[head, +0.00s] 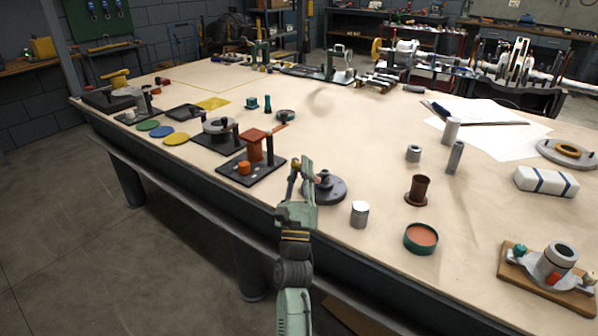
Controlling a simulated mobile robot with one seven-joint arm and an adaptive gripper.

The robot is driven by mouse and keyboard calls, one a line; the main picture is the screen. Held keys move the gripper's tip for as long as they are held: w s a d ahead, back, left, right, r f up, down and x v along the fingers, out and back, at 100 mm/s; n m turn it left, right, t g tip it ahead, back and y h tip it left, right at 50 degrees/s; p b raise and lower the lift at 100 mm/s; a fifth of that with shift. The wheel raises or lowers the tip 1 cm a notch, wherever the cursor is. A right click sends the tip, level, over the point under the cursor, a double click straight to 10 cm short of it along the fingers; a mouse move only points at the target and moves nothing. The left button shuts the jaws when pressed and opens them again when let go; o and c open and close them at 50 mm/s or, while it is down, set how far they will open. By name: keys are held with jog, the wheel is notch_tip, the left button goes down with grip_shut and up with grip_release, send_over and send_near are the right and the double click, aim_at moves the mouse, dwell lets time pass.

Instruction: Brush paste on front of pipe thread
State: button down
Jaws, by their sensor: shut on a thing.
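My gripper (303,172) is over the near edge of the table, with its wrist toward the camera. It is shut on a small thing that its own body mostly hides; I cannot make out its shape. Just right of it, partly covered, is a dark grey round flange (332,192) with a raised hub; I cannot tell whether it touches the gripper. A green-rimmed round tin (421,238) of orange-red paste stands further right. A brown pipe piece (418,190) with a wider foot stands upright behind the tin. I cannot make out a thread on either piece.
A grey metal cylinder (360,213) stands between flange and tin. A black plate with an orange block (254,146) is left of the gripper. A wooden board with a grey casing (560,262) is at the right. The table (350,130) is clear in the middle.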

jog(key=shift+w+d+b, duration=0.3)
jog(key=shift+w+b, duration=0.1)
jog(key=shift+b, duration=0.3)
dwell(0.6)
jog(key=shift+f, duration=0.1)
